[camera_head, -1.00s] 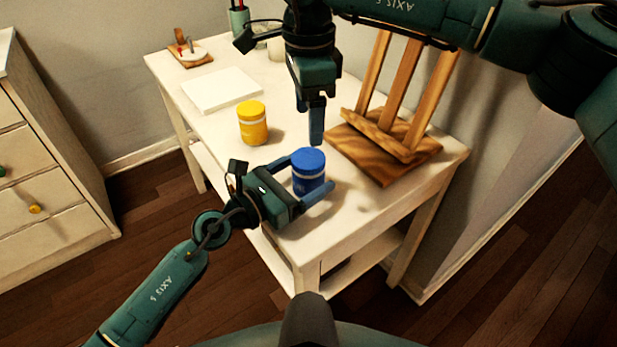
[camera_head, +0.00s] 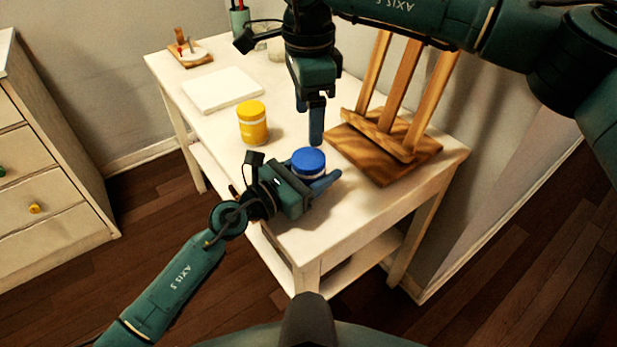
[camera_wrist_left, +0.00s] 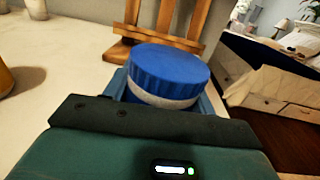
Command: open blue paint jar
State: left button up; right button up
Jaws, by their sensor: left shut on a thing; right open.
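The blue paint jar (camera_head: 308,162) stands upright near the front of the white table, with its blue lid on. My left gripper (camera_head: 318,180) is shut around the jar's body, below the lid. In the left wrist view the blue jar (camera_wrist_left: 168,72) fills the space between the fingers, its ribbed lid and pale band showing above the gripper body; its lower part is hidden. My right gripper (camera_head: 314,118) is open and empty, pointing down above the table just behind the jar, apart from it.
A yellow paint jar (camera_head: 252,122) stands behind and left of the blue one. A wooden easel (camera_head: 395,135) stands close on the right. A white canvas (camera_head: 222,91), a palette item (camera_head: 190,54) and a brush cup (camera_head: 240,22) are farther back. The table (camera_head: 370,215) is bare at front right.

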aim_at(308, 158)
pick_arm(q)
jog(key=c, duration=0.7)
grip_shut()
pick_arm(e)
jog(key=m, duration=0.6)
jog(key=shift+m, duration=0.4)
jog(key=m, duration=0.8)
jog(key=shift+m, duration=0.3)
jog(key=m, duration=1.5)
jog(key=shift+f+m, duration=0.4)
jog(key=shift+m, duration=0.1)
notch_tip(308, 158, down, 7)
jog(key=shift+f, duration=0.15)
jog(key=shift+c, duration=0.4)
